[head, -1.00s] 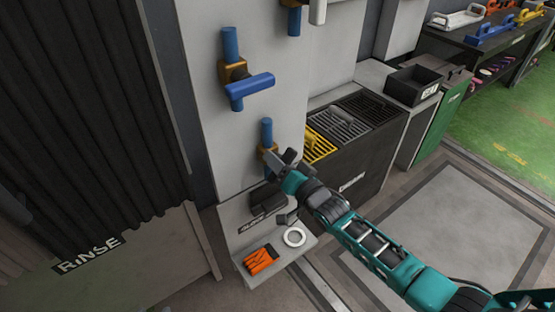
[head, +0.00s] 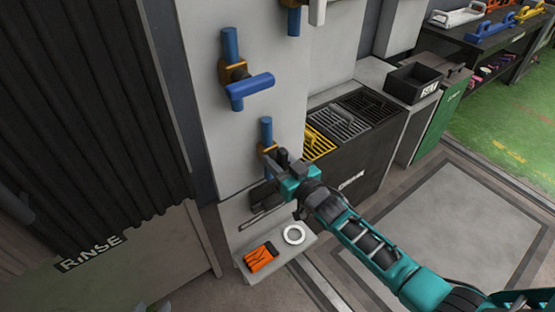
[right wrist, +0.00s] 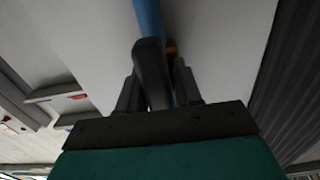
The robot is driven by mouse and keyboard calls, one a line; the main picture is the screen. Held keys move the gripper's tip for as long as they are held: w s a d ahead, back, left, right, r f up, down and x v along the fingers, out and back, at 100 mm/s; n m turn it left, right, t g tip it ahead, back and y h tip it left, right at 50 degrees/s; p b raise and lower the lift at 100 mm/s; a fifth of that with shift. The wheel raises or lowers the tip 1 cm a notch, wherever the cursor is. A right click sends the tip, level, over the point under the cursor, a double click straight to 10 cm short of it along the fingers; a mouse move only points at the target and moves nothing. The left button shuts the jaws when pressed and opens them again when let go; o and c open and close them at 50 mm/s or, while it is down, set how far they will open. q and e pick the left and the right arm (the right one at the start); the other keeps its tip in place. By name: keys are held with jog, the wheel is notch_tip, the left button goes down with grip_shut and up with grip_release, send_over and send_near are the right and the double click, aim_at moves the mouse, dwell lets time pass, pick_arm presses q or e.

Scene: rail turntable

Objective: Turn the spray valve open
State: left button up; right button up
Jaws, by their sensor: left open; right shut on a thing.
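The lower valve on the pale panel has a blue pipe (head: 266,132) and a small brass body (head: 265,150). Its dark lever (right wrist: 150,72) shows in the right wrist view in front of the blue pipe (right wrist: 150,20). My right gripper (head: 284,164) is at this valve and shut on the dark lever, one finger on each side of it in the right wrist view. In the head view the gripper hides much of the lever. Only a small dark tip of my left gripper (head: 163,307) shows at the bottom edge, away from the valves.
Above is another valve with a blue lever (head: 250,88); a third with a white lever (head: 317,10) is at the top. A ledge below holds an orange item (head: 260,257) and a white ring (head: 294,234). A dark rack unit (head: 350,170) stands to the right, a ribbed curtain (head: 85,120) left.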

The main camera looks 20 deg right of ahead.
dwell(0.4)
jog(key=o, duration=0.8)
jog(key=shift+o, duration=0.2)
jog(key=shift+s, duration=0.1)
jog(key=p+v, duration=0.1)
jog(key=v, duration=1.1)
jog(key=shift+s+d, duration=0.2)
jog(key=shift+s, duration=0.15)
